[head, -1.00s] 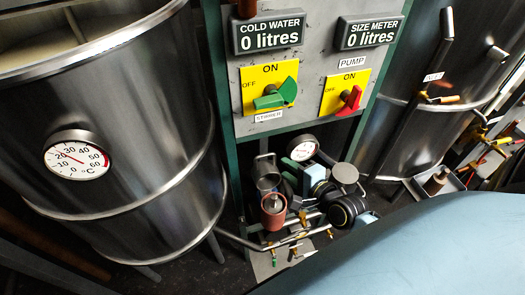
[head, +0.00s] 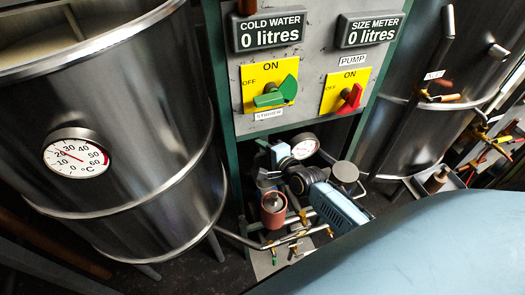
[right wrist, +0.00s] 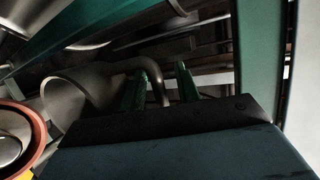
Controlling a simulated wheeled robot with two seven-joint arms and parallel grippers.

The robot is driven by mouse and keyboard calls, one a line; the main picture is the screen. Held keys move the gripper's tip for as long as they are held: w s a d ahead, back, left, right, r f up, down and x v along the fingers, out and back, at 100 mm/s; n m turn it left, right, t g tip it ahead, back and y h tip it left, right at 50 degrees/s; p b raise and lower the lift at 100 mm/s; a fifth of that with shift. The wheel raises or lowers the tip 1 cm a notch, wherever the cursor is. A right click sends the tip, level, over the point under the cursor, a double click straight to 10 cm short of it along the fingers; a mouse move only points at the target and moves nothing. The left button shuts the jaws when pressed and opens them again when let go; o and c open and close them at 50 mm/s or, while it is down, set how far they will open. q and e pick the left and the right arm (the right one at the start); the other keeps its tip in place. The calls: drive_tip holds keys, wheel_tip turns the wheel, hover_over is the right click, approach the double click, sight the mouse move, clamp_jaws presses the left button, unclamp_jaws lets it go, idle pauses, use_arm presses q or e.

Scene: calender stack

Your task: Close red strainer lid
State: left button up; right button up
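The red strainer (head: 273,207) stands low under the control panel, its round mouth open with a grey core inside. Its rim also shows in the right wrist view (right wrist: 38,140) at the left edge. The grey, cup-like lid (right wrist: 72,95) stands raised beside the rim, with a bent bar handle (right wrist: 148,66). In the head view the lid is mostly hidden behind the strainer and my arm. My right gripper (head: 263,146) is just above the lid. In the right wrist view its green fingers (right wrist: 161,85) are apart, with the handle's bent end between them. My left gripper is out of view.
The panel (head: 300,110) with a green stirrer knob and a red pump knob hangs just above. A green post stands close at the left. Pipes and small valves (head: 295,235) crowd the floor below. Steel tanks (head: 130,110) stand on both sides.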

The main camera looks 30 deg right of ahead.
clamp_jaws()
idle(0.3)
